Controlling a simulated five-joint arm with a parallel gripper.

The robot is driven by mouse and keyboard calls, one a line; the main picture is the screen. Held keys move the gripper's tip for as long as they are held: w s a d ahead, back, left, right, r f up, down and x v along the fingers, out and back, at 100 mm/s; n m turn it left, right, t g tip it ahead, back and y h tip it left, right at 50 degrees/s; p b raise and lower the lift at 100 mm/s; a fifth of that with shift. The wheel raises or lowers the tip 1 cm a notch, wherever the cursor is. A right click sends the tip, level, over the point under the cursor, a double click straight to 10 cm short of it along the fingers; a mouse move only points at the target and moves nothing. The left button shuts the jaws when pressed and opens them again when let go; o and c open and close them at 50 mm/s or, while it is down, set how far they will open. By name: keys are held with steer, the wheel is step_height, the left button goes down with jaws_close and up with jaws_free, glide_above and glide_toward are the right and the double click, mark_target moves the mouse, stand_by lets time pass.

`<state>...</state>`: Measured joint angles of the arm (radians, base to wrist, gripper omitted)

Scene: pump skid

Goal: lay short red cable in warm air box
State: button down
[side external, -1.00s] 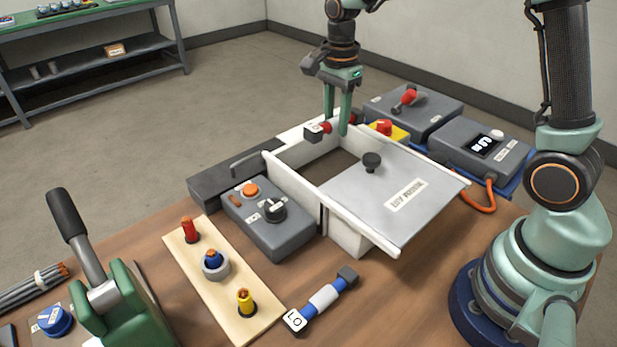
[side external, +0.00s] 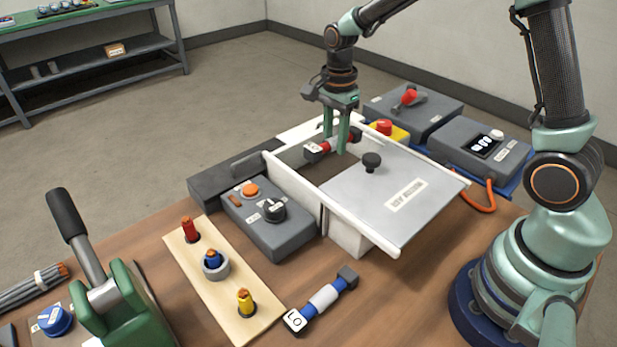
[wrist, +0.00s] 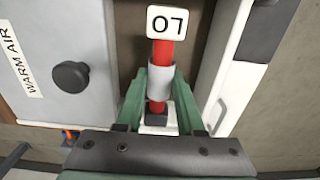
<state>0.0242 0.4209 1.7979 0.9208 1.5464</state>
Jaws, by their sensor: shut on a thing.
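My gripper (side external: 335,139) is shut on the short red cable (side external: 332,143), which has a white middle sleeve, a white tag at one end and a dark cap at the other. The wrist view shows the red cable (wrist: 162,92) between my two green fingers (wrist: 161,95), its tag at the top. The warm air box (side external: 283,182) is white-walled, with a grey lid (side external: 375,195) slid over its right part and its left part open. The cable is at the opening, near the far wall. I cannot tell whether it touches the box floor.
A blue cable (side external: 322,299) lies on the table in front of the box. A grey control box (side external: 268,218) and a wooden board (side external: 220,270) with coloured plugs stand at left. A yellow box with a red button (side external: 386,130) stands close behind.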

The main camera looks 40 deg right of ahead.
mark_target(334, 151)
steer(key=shift+f, duration=0.3)
steer(key=shift+f, duration=0.35)
steer(key=shift+f, duration=0.35)
steer(key=shift+f, duration=0.3)
steer(key=shift+f, duration=0.35)
steer(key=shift+f, duration=0.35)
steer(key=shift+f, duration=0.35)
steer(key=shift+f, duration=0.3)
steer(key=shift+f, duration=1.25)
